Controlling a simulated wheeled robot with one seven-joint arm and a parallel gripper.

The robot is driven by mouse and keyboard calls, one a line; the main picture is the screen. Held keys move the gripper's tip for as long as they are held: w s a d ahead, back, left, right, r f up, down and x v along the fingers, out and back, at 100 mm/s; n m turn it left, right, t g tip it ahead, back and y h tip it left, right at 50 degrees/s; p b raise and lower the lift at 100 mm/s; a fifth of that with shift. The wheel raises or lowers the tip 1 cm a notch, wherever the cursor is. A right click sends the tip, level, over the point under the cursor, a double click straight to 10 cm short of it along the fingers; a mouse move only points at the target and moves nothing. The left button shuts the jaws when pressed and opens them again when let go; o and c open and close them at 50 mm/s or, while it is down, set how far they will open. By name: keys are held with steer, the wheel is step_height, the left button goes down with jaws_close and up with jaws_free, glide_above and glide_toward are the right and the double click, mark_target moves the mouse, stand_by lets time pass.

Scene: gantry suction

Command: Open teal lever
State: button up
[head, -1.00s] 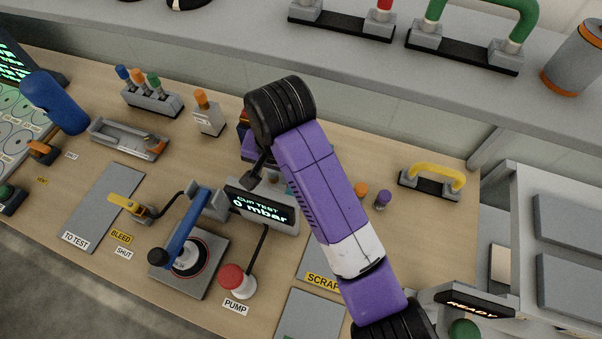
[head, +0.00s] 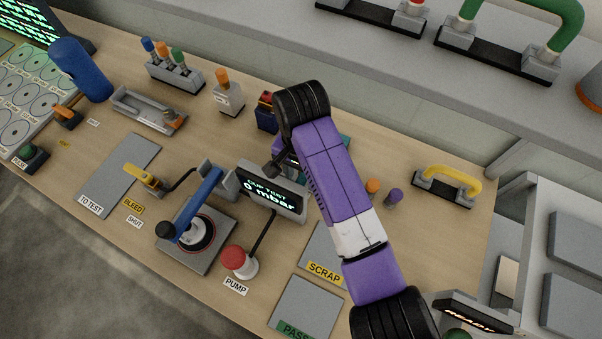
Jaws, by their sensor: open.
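My arm crosses the middle of the head view, from the lower right up to a black joint. My gripper does not show clearly; the arm hides the area below the black joint.
Left of my arm stand a display (head: 271,190) reading 0 mbar, a blue lever (head: 195,205), a red pump button (head: 233,257) and a yellow bleed lever (head: 142,175). A yellow handle (head: 453,175) lies right. A grey shelf (head: 390,70) runs behind.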

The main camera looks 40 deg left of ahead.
jaws_close()
stand_by(1.4)
